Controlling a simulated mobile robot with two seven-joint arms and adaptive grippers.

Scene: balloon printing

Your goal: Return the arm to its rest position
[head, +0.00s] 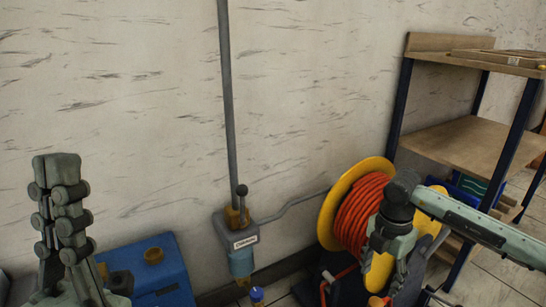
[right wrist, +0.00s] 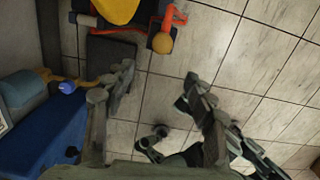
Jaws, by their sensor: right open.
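My right gripper (head: 385,272) hangs from an arm that comes in from the right, in front of the orange hose reel (head: 362,212). In the right wrist view the right gripper (right wrist: 158,88) has its two fingers wide apart, with only tiled floor seen between them, so it is open and empty. My left gripper (head: 60,190) points up at the lower left of the head view, in front of the wall and left of the blue box. Its fingers look close together, but I cannot tell whether they are shut. I see nothing held in it.
A blue box (head: 155,265) with brass fittings stands by the wall. A valve unit (head: 238,243) with a lever and a small blue cap (head: 256,294) are beside it. A wooden shelf (head: 462,142) with dark posts stands at the right. The tiled floor (right wrist: 265,60) has bare room.

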